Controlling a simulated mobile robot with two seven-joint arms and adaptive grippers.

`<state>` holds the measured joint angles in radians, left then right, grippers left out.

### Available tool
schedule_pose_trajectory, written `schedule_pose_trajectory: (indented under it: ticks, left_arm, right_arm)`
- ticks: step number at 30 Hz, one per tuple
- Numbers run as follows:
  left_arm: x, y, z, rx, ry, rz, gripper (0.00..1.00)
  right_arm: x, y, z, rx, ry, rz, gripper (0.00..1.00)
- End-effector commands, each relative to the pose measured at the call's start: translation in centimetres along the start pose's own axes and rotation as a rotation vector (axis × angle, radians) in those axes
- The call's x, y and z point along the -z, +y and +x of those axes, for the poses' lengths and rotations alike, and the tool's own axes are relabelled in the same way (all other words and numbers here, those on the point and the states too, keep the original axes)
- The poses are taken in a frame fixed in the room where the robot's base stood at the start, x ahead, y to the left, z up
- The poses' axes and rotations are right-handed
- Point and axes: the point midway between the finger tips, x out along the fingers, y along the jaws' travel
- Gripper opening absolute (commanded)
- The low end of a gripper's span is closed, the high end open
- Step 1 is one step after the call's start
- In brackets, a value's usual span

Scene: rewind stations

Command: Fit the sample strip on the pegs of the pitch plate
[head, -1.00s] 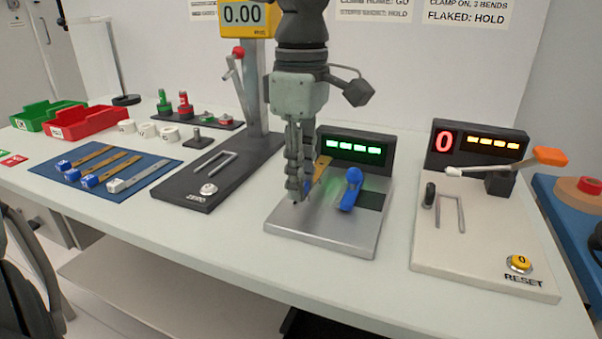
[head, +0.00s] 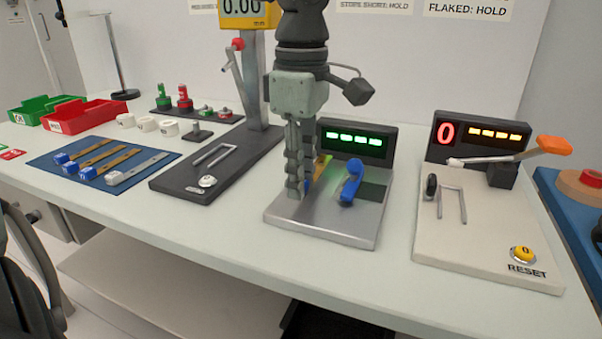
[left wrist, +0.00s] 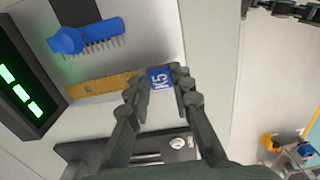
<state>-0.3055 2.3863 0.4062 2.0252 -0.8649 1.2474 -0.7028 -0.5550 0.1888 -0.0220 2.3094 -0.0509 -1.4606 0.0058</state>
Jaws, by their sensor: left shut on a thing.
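My left gripper (head: 298,192) is shut on the blue tag of the sample strip, over the near left part of the pitch plate (head: 345,232). In the left wrist view, the fingers (left wrist: 160,85) close around the tag, marked K5. The brass sample strip (left wrist: 100,85) reaches from the tag toward the green-lit display. In the head view the strip (head: 323,166) shows partly behind the fingers. The plate's blue clamp lever (head: 351,182) stands raised beside it; in the wrist view the blue clamp (left wrist: 85,38) has a comb-like edge. The pegs are hidden, so seating cannot be told.
A dark gauge base (head: 180,183) stands left of the plate, and a pale counter station (head: 450,240) with an orange lever stands right. A blue mat (head: 70,177) with several strips lies left. A dark jointed part (left wrist: 285,10), perhaps my right gripper, shows at the wrist view's upper right.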

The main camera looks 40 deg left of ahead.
Motion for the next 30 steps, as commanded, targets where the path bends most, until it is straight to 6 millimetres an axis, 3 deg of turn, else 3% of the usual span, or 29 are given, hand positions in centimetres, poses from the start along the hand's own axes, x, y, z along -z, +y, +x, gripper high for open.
schedule_pose_trajectory:
  ticks: [30]
  left_arm:
    - [0.01,0.0,-0.02,0.0,0.0,0.0,0.0]
  right_arm:
    - [-0.22,-0.08,0.58,-0.001,-0.003,0.0,0.4]
